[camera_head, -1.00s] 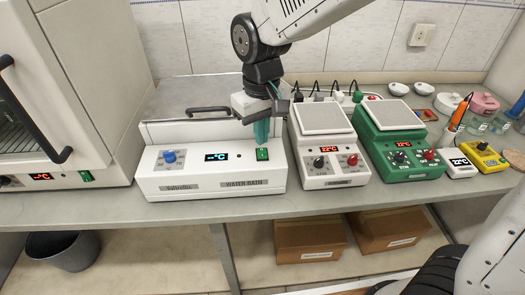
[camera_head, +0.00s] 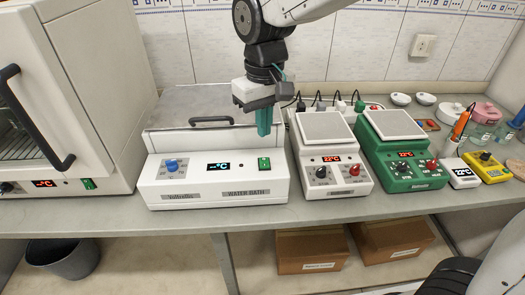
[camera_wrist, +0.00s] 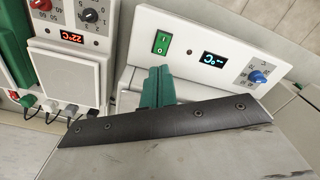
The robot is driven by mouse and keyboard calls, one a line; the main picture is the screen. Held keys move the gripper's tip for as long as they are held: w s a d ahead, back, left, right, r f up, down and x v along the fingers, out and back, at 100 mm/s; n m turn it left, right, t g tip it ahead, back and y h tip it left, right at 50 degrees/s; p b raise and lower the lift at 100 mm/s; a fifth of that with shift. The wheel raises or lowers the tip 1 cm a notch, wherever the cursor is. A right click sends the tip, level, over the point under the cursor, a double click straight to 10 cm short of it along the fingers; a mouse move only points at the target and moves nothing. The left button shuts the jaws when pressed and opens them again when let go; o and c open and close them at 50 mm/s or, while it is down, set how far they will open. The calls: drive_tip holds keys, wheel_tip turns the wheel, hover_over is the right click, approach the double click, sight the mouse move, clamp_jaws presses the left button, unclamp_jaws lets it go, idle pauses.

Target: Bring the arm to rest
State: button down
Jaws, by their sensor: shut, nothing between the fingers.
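My gripper (camera_head: 264,122) hangs pointing down above the right part of the white water bath (camera_head: 165,195). Its teal fingers are together with nothing between them. In the wrist view the teal fingers (camera_wrist: 157,88) show beside the water bath's front panel (camera_wrist: 190,35), with its lit green switch and blue knob. The fingers look apart from the panel, though the exact gap is hard to tell.
A white hotplate (camera_head: 327,165) and a green hotplate (camera_head: 400,160) stand right of the water bath. A white oven (camera_head: 100,80) stands at left. Small meters (camera_head: 458,172), dishes and glassware crowd the right end. Boxes (camera_head: 310,250) sit below the bench.

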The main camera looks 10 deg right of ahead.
drive_tip(key=shift+g, duration=0.3)
drive_tip(key=s+d, duration=0.1)
drive_tip(key=s+d+f, duration=0.1)
drive_tip(key=s, duration=0.1)
drive_tip(key=shift+s+d, duration=0.15)
drive_tip(key=shift+d, duration=0.1)
drive_tip(key=s+d+r+m+t, duration=0.1)
drive_tip(key=s+d+m, duration=0.1)
drive_tip(key=s+d, duration=0.6)
drive_tip(key=s+d+r+m+t, duration=0.1)
drive_tip(key=s+d+r+m, duration=0.1)
drive_tip(key=s+d, duration=0.6)
drive_tip(key=shift+s+d+r+m, duration=0.15)
drive_tip(key=shift+d+r+m, duration=0.15)
drive_tip(key=shift+d+m, duration=0.7)
drive_tip(key=shift+d, duration=0.15)
